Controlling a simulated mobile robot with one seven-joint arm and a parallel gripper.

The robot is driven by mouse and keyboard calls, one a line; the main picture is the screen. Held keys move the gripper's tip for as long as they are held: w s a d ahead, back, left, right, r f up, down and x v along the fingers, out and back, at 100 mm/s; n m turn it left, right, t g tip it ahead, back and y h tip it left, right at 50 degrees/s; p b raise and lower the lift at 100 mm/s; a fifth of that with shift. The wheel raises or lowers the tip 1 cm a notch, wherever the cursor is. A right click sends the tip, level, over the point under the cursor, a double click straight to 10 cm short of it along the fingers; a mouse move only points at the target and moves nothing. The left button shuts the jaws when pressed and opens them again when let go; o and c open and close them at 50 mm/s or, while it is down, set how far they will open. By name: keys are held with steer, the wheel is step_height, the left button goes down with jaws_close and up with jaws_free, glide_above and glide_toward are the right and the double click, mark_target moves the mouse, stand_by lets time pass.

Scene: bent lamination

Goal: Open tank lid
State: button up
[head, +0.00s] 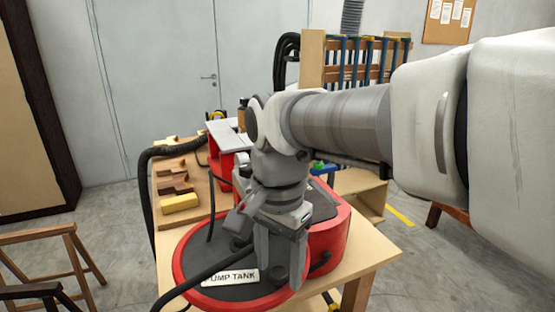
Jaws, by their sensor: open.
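The pump tank stands on a wooden table in the head view. Its round dark lid (210,262) has a red rim and a white label (232,277) reading "PUMP TANK", partly covered by my gripper. The lid looks closed, lying flat. My gripper (282,278) points down over the right part of the lid, with its fingers open. A dark knob-like shape shows close to the fingers. I cannot tell whether the fingers touch the lid or the knob.
A red housing (330,235) stands right behind the lid. Black hoses (147,200) run along the left and across the lid. Wooden pieces (178,185) lie on a board at the back left. A wooden stool (45,236) stands at the left. Clamps (370,55) hang on a rack behind.

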step_height(320, 180, up, 17)
steer(key=p, duration=0.2)
steer(key=shift+r+p, duration=0.2)
steer(key=shift+p, duration=0.15)
stand_by(0.4)
steer(key=s+d+f+n+t, duration=0.2)
steer(key=s+d+f+n, duration=0.1)
steer(key=d+f, duration=0.4)
steer(key=s+d+f+n+t, duration=0.3)
steer(key=d+f, duration=0.3)
steer(key=f, duration=0.2)
steer(key=shift+d+f+n+t, duration=0.3)
steer(key=shift+d+n, duration=0.1)
steer(key=shift+n, duration=0.4)
stand_by(1.7)
